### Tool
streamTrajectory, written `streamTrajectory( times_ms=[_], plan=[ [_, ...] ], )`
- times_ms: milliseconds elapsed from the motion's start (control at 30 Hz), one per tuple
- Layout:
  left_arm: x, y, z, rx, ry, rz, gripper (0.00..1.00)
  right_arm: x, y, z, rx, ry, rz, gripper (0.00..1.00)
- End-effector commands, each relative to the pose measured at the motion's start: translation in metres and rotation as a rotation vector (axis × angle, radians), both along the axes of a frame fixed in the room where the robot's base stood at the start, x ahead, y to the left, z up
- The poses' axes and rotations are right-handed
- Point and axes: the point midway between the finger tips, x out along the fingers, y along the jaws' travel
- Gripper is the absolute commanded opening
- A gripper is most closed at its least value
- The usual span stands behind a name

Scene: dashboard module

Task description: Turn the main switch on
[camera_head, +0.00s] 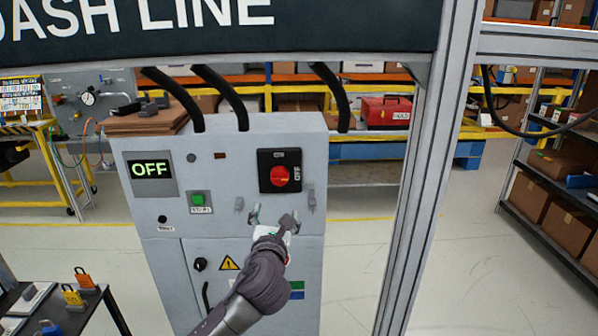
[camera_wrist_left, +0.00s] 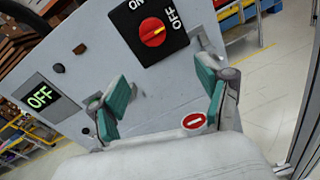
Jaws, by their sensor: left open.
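The main switch (camera_head: 280,179) is a red rotary knob on a black square plate, on the upper right of the grey cabinet's front. The plate has ON at its top and OFF at its right side. In the left wrist view the red knob (camera_wrist_left: 152,31) shows a yellow mark pointing toward OFF. A display (camera_head: 152,169) on the cabinet reads OFF in green. My left gripper (camera_head: 272,216) is open and empty, just below the switch plate and apart from the knob. In the wrist view its green-padded fingers (camera_wrist_left: 165,95) are spread. My right gripper is not in view.
The grey cabinet (camera_head: 225,222) has a green button (camera_head: 198,199) and a small black handle (camera_head: 200,264). A metal post (camera_head: 425,190) stands to the right. A dark table with padlocks (camera_head: 72,296) is at lower left. Open floor lies between post and shelves.

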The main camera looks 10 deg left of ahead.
Motion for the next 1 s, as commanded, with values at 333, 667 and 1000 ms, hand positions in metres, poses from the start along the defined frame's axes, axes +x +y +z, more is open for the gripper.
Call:
streamTrajectory(
  times_ms=[333, 667, 1000],
  plan=[
    [0.028, 0.006, 0.021, 0.059, -0.017, 0.004, 0.77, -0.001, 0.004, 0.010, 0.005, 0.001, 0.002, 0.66],
    [0.095, 0.020, 0.020, 0.057, -0.017, 0.004, 0.77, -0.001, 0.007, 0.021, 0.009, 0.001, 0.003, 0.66],
    [0.129, 0.027, 0.018, 0.056, -0.018, 0.001, 0.77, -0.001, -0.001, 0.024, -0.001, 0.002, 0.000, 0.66]
  ],
)
